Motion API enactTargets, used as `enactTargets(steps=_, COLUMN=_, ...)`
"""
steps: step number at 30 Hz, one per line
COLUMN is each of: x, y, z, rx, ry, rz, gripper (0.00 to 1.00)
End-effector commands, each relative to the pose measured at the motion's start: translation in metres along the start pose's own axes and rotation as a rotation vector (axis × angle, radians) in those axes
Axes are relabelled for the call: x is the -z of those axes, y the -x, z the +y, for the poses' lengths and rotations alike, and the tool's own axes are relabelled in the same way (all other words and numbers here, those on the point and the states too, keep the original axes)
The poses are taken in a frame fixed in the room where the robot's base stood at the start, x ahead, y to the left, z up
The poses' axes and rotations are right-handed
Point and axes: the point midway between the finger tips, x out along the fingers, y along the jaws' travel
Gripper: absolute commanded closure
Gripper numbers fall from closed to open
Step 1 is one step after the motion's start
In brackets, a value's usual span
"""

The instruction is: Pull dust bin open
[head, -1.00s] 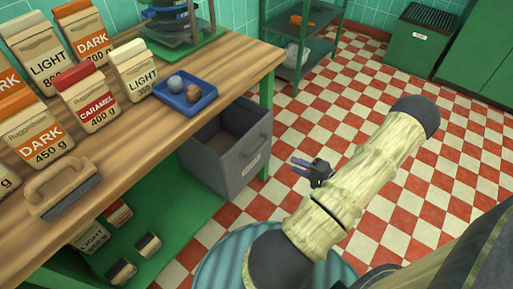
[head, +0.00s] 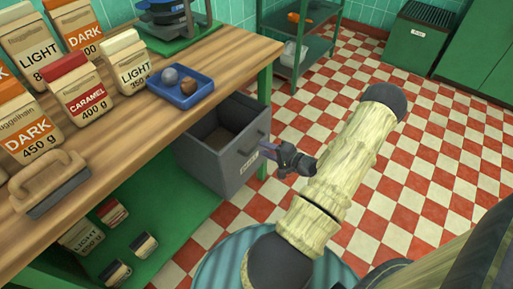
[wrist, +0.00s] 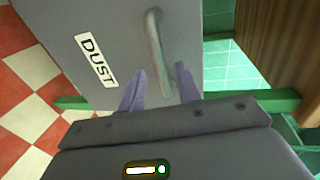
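The dust bin (head: 221,165) is a grey drawer-like bin under the wooden counter. It stands partly pulled out, with its dark inside visible from above. Its front, with the white DUST label (wrist: 97,60), fills the upper wrist view. A grey bar handle (wrist: 156,50) is on this front. My gripper (head: 266,151) is close to the front of the bin. In the wrist view its two fingers (wrist: 159,84) are apart, and the handle's end lies between them. I cannot tell whether the fingers touch the handle.
The wooden counter (head: 130,128) above carries several bags, a brush (head: 48,182) and a blue tray (head: 182,95). A green shelf (head: 150,232) with small packages is below. The red and white tiled floor (head: 440,170) is clear to the right.

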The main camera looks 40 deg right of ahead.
Motion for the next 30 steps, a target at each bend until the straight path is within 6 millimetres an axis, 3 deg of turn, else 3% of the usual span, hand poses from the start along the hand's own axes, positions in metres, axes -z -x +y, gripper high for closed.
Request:
enactTargets(steps=3, x=-0.001, y=-0.023, z=0.002, rx=0.002, ry=0.0, rz=-0.003, gripper=0.66)
enactTargets(steps=9, x=0.0, y=-0.045, z=0.001, rx=0.001, ry=0.001, rz=-0.001, gripper=0.66)
enactTargets(steps=19, x=0.0, y=-0.049, z=0.0, rx=0.0, ry=0.0, rz=0.001, gripper=0.66)
enactTargets(steps=24, x=0.0, y=-0.049, z=0.0, rx=0.0, ry=0.0, rz=0.001, gripper=0.98)
enactTargets(steps=30, x=0.0, y=-0.049, z=0.0, rx=0.0, ry=0.0, rz=0.001, gripper=1.0)
